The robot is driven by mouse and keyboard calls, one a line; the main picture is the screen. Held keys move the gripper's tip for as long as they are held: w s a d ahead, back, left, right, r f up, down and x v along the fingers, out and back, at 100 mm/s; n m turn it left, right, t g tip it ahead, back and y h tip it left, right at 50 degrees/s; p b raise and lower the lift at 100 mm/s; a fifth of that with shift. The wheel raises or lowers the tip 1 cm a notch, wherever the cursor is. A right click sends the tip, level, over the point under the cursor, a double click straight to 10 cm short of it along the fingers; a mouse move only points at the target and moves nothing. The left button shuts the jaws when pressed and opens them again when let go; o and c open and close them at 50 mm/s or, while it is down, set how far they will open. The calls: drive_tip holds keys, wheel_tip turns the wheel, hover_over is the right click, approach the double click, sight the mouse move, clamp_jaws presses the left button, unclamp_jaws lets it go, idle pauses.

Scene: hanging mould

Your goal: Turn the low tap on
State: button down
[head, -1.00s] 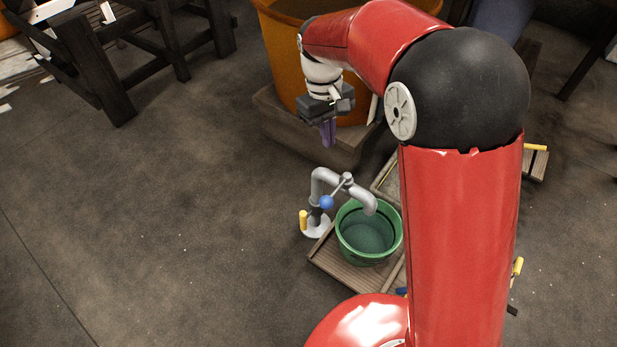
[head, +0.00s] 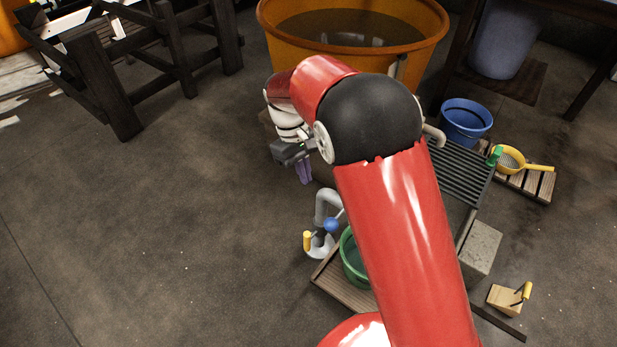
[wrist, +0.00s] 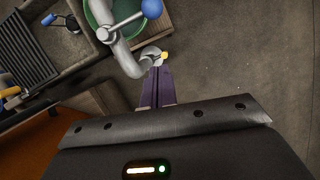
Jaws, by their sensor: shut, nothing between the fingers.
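The low tap (head: 324,213) is a grey bent pipe on a pale round base, with a lever ending in a blue ball (head: 331,225). In the wrist view the tap pipe (wrist: 123,53) and the blue ball (wrist: 152,8) show beyond my fingers. A green bucket (head: 352,262) stands beside the tap, partly hidden by my arm; it also shows in the wrist view (wrist: 97,14). My gripper (head: 305,180) is shut and empty, with purple fingers pointing down, above and behind the tap in the head view. Its fingertips (wrist: 158,70) appear apart from the lever.
A yellow handle (head: 307,240) stands by the tap base. An orange tub (head: 430,50) is behind my arm. A blue bucket (head: 467,120), a dark grate (head: 462,172) and a grey block (head: 482,250) lie to the right.

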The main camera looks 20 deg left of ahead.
sight(342, 212)
drive_tip(key=s+d+f, duration=0.3)
drive_tip(key=d+f, duration=0.2)
drive_tip(key=f, duration=0.3)
drive_tip(key=shift+s, duration=0.2)
drive_tip(key=shift+s+d, duration=0.1)
drive_tip(key=shift+d, duration=0.05)
